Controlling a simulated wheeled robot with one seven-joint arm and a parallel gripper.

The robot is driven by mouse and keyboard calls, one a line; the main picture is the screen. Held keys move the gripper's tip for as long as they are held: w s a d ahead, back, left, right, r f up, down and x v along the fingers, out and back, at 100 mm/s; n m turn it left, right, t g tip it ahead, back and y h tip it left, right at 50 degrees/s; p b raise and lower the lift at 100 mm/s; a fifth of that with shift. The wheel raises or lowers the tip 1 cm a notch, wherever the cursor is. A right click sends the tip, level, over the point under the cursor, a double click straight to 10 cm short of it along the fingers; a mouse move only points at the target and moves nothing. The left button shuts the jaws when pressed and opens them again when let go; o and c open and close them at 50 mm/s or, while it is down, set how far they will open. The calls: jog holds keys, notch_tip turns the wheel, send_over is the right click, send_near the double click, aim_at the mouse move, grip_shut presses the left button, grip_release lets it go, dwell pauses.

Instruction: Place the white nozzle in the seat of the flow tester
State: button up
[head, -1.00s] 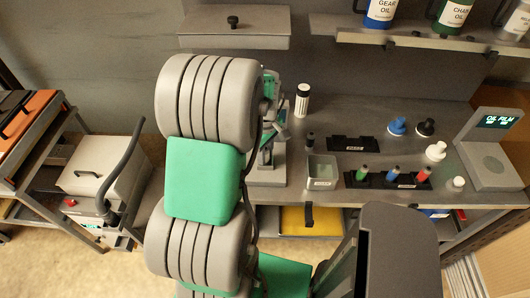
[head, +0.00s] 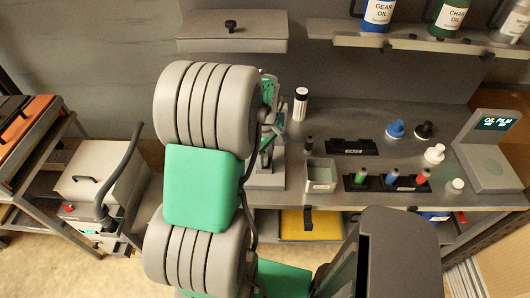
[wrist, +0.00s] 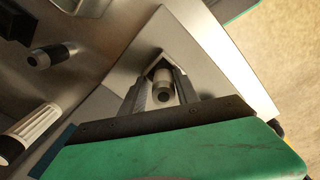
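A white nozzle-like piece with a round base (head: 434,154) stands on the right of the bench in the head view, near similar blue (head: 396,129) and black (head: 424,130) ones. My gripper (wrist: 163,65) is far to its left, over a pale grey base plate (head: 266,179) that may belong to the flow tester. That plate also shows in the wrist view (wrist: 230,75). A small pale cylinder with a dark end (wrist: 161,86) shows between my fingers. I cannot tell whether they grip it. My arm partly hides this area in the head view, and no seat is clearly visible.
A white-capped bottle (head: 300,104), a dark vial (head: 308,145) and a pale open bin (head: 320,187) stand close right of my gripper. A black rack (head: 377,186) holds coloured vials. An oil film device (head: 488,165) stands at the right. A shelf (head: 420,41) overhangs the back.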

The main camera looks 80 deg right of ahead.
jog(key=r, duration=0.3)
jog(key=r+b, duration=0.1)
jog(key=r, duration=0.7)
jog(key=shift+w+a+b, duration=0.1)
jog(key=shift+a+b, duration=0.15)
jog(key=shift+b, duration=0.15)
jog(key=shift+w+r, duration=0.1)
jog(key=shift+r, duration=0.45)
jog(key=w+a+r+n+t+h, duration=0.1)
jog(key=w+a, duration=0.7)
jog(key=w, duration=0.3)
jog(key=w+a+r+n, duration=0.1)
jog(key=w+a, duration=0.7)
jog(key=w, duration=0.3)
jog(key=w+a+n+t+y, duration=0.1)
jog(key=w+a+n+t, duration=0.1)
jog(key=a, duration=2.3)
jog(key=shift+w+a+f+t, duration=0.15)
jog(key=shift+w+f+t, duration=0.3)
jog(key=shift+w, duration=0.35)
jog(key=shift+r, duration=0.1)
